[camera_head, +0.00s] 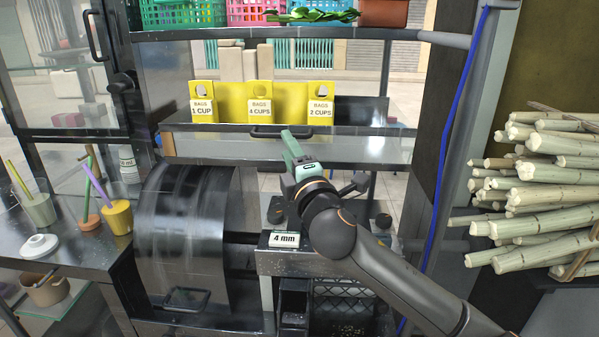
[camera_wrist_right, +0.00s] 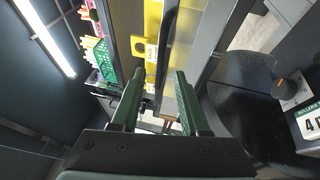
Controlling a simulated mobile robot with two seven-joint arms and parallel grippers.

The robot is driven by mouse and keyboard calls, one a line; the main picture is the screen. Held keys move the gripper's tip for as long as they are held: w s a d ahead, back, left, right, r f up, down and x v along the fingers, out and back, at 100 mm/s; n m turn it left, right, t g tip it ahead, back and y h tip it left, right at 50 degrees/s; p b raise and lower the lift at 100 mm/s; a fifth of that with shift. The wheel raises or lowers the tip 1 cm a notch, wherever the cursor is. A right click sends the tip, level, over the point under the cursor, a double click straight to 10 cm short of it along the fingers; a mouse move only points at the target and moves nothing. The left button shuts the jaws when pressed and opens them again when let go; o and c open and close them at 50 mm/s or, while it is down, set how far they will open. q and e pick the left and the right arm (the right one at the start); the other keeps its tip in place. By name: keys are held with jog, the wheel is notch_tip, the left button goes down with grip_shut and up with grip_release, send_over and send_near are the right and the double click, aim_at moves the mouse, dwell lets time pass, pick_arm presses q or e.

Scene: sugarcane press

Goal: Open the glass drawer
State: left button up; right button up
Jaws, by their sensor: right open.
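The glass drawer (camera_head: 350,146) is a wide, shallow drawer at mid-height in the centre of the head view, with a see-through front and a dark bar handle (camera_head: 262,131). It appears shut. My right gripper (camera_head: 289,140) reaches up from the lower right, its green fingers in front of the drawer by the right end of the handle. In the wrist view the right gripper (camera_wrist_right: 157,88) is open and empty, and the dark handle (camera_wrist_right: 166,42) shows ahead, beyond its fingertips. Contact with the handle cannot be told. My left gripper is not in view.
Yellow bag holders (camera_head: 260,102) stand behind the drawer front. A curved metal cover (camera_head: 187,235) is below left. A "4 mm" label (camera_head: 284,240) sits on the press below my arm. Sugarcane stalks (camera_head: 545,190) are stacked at right; cups (camera_head: 118,217) stand at left.

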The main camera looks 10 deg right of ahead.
jog(key=v, duration=0.6)
jog(key=shift+s+b, duration=0.35)
jog(key=shift+b, duration=0.05)
jog(key=shift+d+f, duration=0.1)
jog(key=shift+f, duration=0.1)
jog(key=s+d+f+m+g, duration=0.1)
jog(key=s+f+m+g, duration=0.3)
jog(key=f, duration=1.1)
jog(key=s+d+f+m+g, duration=0.2)
jog(key=s+f+m, duration=0.3)
jog(key=f, duration=1.1)
jog(key=s+d+f+m+g, duration=0.2)
jog(key=s+f+m, duration=0.3)
jog(key=s+f, duration=0.3)
jog(key=s+d+f+m+g+h+p, duration=0.1)
jog(key=s+d+f+m+g, duration=0.1)
jog(key=s+d+f+m, duration=0.3)
jog(key=s+f, duration=0.4)
jog(key=s, duration=0.3)
jog(key=shift+f, duration=0.2)
